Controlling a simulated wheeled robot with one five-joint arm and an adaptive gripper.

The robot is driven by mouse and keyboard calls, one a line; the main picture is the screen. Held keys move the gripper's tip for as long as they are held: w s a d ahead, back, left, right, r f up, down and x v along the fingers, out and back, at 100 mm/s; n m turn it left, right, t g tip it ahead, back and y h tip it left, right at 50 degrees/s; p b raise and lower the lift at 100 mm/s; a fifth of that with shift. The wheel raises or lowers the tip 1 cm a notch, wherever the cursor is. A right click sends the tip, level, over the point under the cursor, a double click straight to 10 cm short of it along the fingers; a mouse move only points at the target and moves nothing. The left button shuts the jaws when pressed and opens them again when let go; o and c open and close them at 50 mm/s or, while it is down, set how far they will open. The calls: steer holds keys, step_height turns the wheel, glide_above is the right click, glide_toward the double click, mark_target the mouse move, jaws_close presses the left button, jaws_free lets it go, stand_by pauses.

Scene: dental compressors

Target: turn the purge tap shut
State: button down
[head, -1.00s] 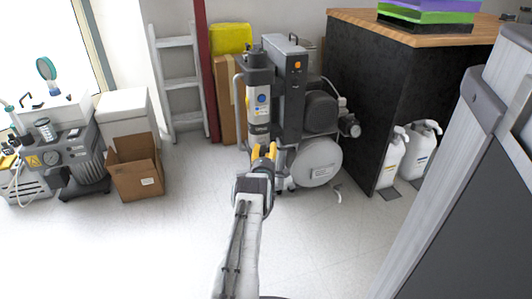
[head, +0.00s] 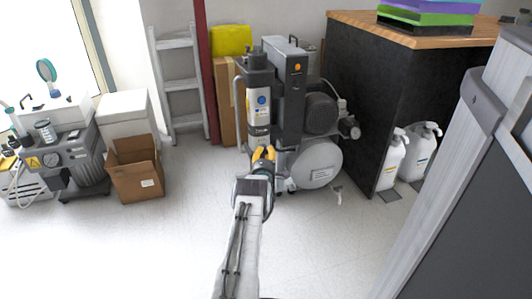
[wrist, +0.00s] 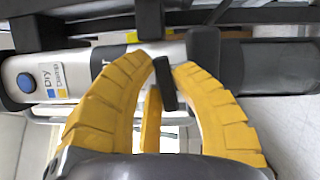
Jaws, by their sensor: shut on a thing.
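The purge tap (wrist: 164,84) shows in the wrist view as a small dark lever in front of the silver and dark dryer cylinder. My gripper (wrist: 164,70) has its yellow ribbed fingers closed in on the lever, one on each side. The lever stands nearly upright in that view, slightly tilted. In the head view my gripper (head: 263,154) is at the lower end of the upright dryer cylinder (head: 258,104) on the compressor. It hides the tap there.
The compressor's dark cabinet (head: 291,92) and round grey tank (head: 315,164) stand close to the right of my gripper. A cardboard box (head: 136,172) and a second compressor (head: 67,155) are at the left. White jugs (head: 391,160) stand by the dark counter. The floor in front is clear.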

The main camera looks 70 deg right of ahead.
steer(key=shift+m+y, duration=0.4)
steer(key=shift+m, duration=0.7)
steer(key=c, duration=1.1)
jaws_free()
steer(key=shift+o, duration=0.2)
steer(key=shift+s+f, duration=0.1)
steer(key=v, duration=1.1)
steer(key=shift+a, duration=0.45)
